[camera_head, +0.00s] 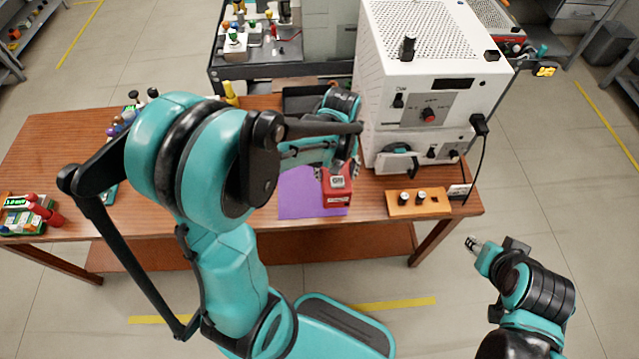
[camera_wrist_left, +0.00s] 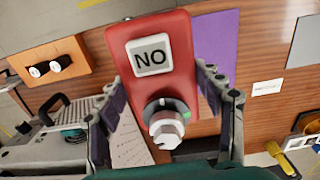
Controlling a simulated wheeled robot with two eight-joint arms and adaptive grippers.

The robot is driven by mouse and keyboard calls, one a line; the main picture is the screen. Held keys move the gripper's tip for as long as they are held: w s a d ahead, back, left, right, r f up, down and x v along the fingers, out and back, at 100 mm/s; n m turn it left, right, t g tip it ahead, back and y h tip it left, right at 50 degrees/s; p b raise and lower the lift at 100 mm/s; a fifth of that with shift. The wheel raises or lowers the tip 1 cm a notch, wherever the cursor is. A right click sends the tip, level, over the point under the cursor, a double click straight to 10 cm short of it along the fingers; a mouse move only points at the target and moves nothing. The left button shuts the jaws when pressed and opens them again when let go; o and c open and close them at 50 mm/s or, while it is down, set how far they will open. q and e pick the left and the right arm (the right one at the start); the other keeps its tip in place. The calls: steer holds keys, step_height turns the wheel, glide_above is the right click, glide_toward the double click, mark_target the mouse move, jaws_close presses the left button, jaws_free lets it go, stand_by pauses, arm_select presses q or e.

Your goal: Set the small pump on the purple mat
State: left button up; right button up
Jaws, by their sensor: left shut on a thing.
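The small pump, a red box (camera_head: 338,200) with a white "NO" label and a metal knob, shows over the right part of the purple mat (camera_head: 298,195) in the head view. My left gripper (camera_head: 338,168) is shut on it from above. In the left wrist view the pump (camera_wrist_left: 180,75) sits between both fingers of the left gripper (camera_wrist_left: 168,105), with the purple mat (camera_wrist_left: 217,60) beside and behind it. I cannot tell whether its base touches the mat. My right gripper (camera_head: 474,243) is off the table at lower right; its jaw state is unclear.
A large white machine (camera_head: 425,90) stands just right of the mat. An orange block with two black knobs (camera_head: 418,203) lies at the table's front right. A dark tray (camera_head: 302,100) lies behind the mat. Small items (camera_head: 30,215) are at the far left. The left-centre table is partly hidden by my arm.

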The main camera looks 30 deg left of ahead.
arm_select(q)
steer(key=shift+w+a+f+b, duration=0.3)
steer(key=shift+a+f+b, duration=0.45)
steer(key=shift+a+f, duration=0.8)
steer(key=shift+w+a+f+b, duration=0.3)
steer(key=shift+a+f+b, duration=0.45)
steer(key=shift+a+f, duration=0.75)
steer(key=shift+w+a+f+b, duration=0.3)
steer(key=shift+a+f+b, duration=0.45)
steer(key=shift+a+f, duration=0.8)
steer(key=shift+d+f, duration=0.1)
steer(key=shift+d, duration=0.1)
steer(key=shift+f, duration=0.2)
steer(key=o, duration=1.8)
